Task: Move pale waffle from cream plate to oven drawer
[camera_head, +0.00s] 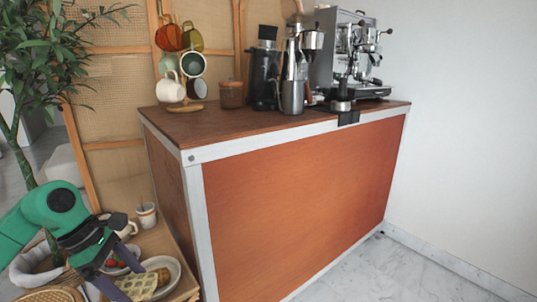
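The pale waffle (139,286) lies on the cream plate (176,281) at the bottom left, on a low wooden surface beside the cart. My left gripper (122,275) reaches in from the left, just above and left of the plate. Its two dark fingers are spread apart near the waffle's left side, and I see no grip on it. A brown baked piece (162,274) is also on the plate. The oven drawer is not in view. My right gripper is not in view.
A white mug (124,226) and a small cup (147,215) stand behind the plate, with red berries (116,263) nearby. The coffee cart (290,190) stands close on the right. Floor at right is clear.

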